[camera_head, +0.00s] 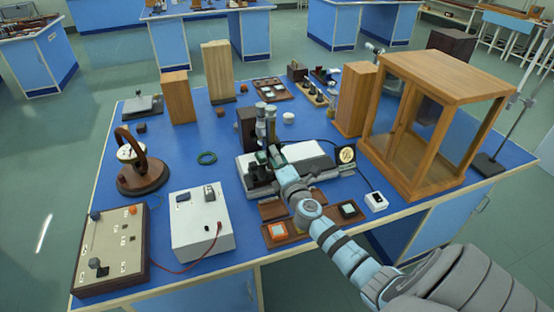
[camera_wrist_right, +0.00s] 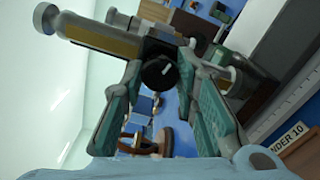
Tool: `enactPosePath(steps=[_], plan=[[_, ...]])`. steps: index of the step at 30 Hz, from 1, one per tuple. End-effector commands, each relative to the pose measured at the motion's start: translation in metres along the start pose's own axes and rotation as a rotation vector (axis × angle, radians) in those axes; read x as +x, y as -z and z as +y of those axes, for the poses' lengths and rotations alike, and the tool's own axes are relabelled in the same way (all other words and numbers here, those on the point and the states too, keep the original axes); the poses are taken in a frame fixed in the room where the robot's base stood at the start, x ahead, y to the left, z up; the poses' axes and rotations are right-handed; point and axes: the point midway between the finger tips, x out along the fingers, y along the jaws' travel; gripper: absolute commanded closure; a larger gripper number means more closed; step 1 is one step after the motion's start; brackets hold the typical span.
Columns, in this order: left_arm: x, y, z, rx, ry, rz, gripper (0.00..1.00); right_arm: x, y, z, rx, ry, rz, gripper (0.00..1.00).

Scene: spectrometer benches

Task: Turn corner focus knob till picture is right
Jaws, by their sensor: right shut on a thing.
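A spectrometer-like instrument with a brass and grey tube (camera_head: 262,125) stands at the middle of the blue bench. In the right wrist view its tube (camera_wrist_right: 100,36) runs across the top. A round black knob (camera_wrist_right: 160,72) with a white pointer line, tilted slightly off upright, sits at the tube's near side. My right gripper (camera_wrist_right: 161,80) has a green-padded finger on either side and is shut on this knob. In the head view my right gripper (camera_head: 266,160) hides the knob. A small round picture (camera_head: 346,155) with a dark figure on pale ground stands right of the instrument. My left gripper is out of view.
A wood-framed glass case (camera_head: 448,75) and a wooden block (camera_head: 355,98) stand at the right. A white box (camera_head: 202,228) and a switch panel (camera_head: 110,250) are at the front left.

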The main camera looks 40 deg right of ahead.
Motion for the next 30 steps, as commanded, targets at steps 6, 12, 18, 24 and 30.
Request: enactPosePath(steps=[6, 12, 18, 24, 30], plan=[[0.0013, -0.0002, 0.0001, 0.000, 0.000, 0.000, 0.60, -0.0003, 0.0003, -0.0008, 0.025, 0.001, 0.001, 1.00], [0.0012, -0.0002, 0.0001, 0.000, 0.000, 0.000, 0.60, -0.0003, 0.0002, -0.0007, 0.027, 0.002, 0.001, 1.00], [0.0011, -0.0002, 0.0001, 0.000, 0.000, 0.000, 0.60, -0.0003, 0.0002, -0.0007, 0.026, 0.002, 0.001, 0.62], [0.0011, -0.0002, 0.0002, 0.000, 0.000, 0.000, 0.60, -0.0002, 0.0000, -0.0004, 0.026, 0.001, 0.000, 0.52], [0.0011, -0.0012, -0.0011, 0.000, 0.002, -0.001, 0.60, -0.0032, 0.0000, -0.0008, 0.025, 0.001, 0.000, 0.52]])
